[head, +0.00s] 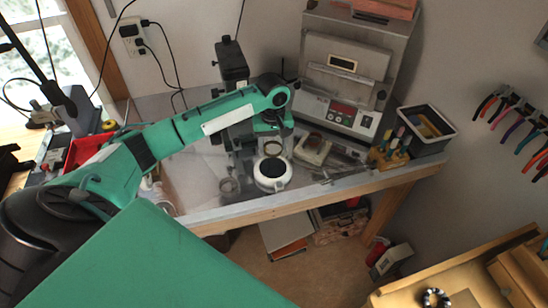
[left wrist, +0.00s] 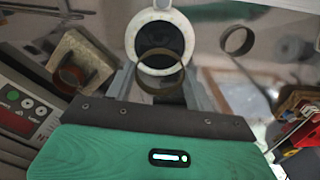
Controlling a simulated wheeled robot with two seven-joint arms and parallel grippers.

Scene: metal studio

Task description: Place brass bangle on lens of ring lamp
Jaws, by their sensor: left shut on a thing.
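My left gripper (head: 272,142) is shut on a brass-coloured bangle (left wrist: 161,74), held between its fingertips. The held bangle also shows in the head view (head: 273,148), small and partly unclear. The ring lamp (head: 271,185) is white with a round dark lens and sits near the table's front edge. In the left wrist view, the ring lamp (left wrist: 160,14) is just beyond the fingertips, and the bangle overlaps the lower part of its lens. The bangle appears above the lamp; I cannot tell the exact gap. My right gripper is not in view.
Another ring (head: 228,186) lies on the table (head: 195,205), left of the lamp. A metal machine (head: 340,85) stands behind, and a dark bin (head: 447,142) is at right.

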